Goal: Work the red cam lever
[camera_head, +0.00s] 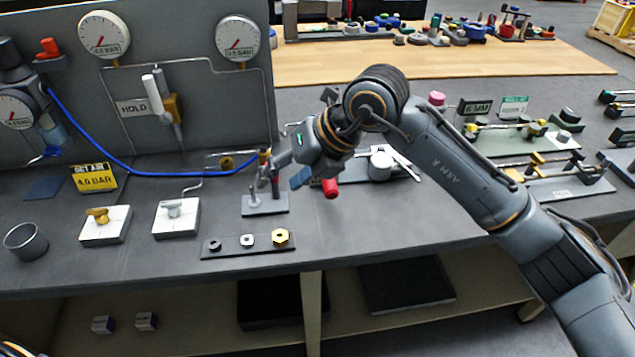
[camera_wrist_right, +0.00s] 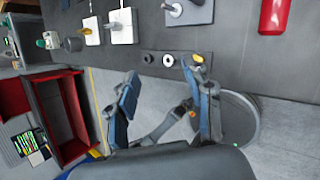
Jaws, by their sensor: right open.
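A red handle (camera_head: 330,187), which looks like the grip of the cam lever, shows just below my right wrist in the head view. The rest of the lever is hidden behind my arm. In the right wrist view the red handle (camera_wrist_right: 275,14) is at the top right, outside the fingers and apart from them. My right gripper (camera_head: 290,167) is above the bench, left of the red handle, beside a small grey plate with posts (camera_head: 265,204). In the right wrist view my right gripper (camera_wrist_right: 165,92) is open, with nothing between its fingers.
A strip with several nuts (camera_head: 248,243) lies near the bench's front edge. White blocks with a brass valve (camera_head: 98,214) and a grey valve (camera_head: 172,210) stand left. A blue hose (camera_head: 130,172) crosses behind. Fixture plates (camera_head: 520,142) stand right. The front bench right of the nuts is clear.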

